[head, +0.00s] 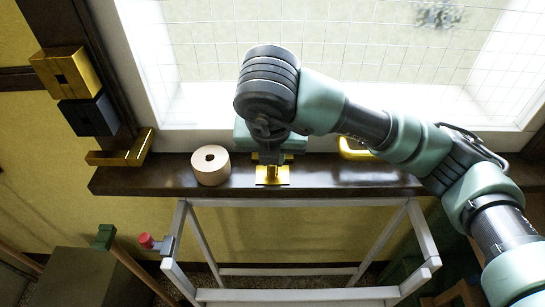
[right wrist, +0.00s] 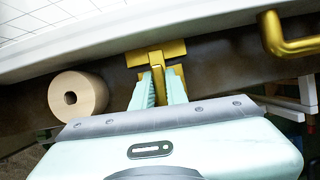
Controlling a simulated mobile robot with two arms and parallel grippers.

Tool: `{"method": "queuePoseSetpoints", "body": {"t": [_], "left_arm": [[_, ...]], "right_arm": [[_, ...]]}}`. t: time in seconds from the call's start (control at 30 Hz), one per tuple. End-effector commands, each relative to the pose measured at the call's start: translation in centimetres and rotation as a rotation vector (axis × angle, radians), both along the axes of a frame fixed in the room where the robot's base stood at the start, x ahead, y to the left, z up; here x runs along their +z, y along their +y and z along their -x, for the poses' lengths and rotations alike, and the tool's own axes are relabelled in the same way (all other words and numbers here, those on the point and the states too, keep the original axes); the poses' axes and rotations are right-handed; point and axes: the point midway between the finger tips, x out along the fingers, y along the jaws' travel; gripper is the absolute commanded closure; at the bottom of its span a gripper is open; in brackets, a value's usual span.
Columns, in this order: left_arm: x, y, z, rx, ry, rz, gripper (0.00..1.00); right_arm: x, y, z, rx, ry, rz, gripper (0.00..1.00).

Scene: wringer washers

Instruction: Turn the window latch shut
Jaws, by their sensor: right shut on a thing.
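The brass window latch (head: 272,177) is on the dark sill below the window, mostly hidden by my right arm in the head view. In the right wrist view its flat brass plate (right wrist: 150,55) lies just beyond the fingertips, and a narrow brass lever stands between the fingers. My right gripper (right wrist: 160,80) is shut on this lever; it also shows from above in the head view (head: 269,158). The lever's exact angle is hard to tell. My left gripper is in neither view.
A pale wooden roll (head: 211,166) stands on the sill just left of the latch. A bent brass handle (head: 355,149) is to the right. Brass and black blocks (head: 88,115) are on the left wall. A white frame (head: 290,294) stands below the sill.

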Motion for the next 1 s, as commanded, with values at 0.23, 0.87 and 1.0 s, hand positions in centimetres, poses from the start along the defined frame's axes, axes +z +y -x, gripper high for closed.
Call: {"method": "queuePoseSetpoints", "body": {"t": [0.23,0.87,1.0], "left_arm": [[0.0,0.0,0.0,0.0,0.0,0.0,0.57],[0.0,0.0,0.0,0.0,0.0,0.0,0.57],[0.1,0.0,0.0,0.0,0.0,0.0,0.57]], "right_arm": [[0.1,-0.1,-0.1,-0.011,-0.003,0.001,1.0],[0.4,0.0,0.1,-0.007,-0.003,0.001,0.65],[2.2,0.0,0.7,-0.006,-0.007,0.001,0.65]]}}
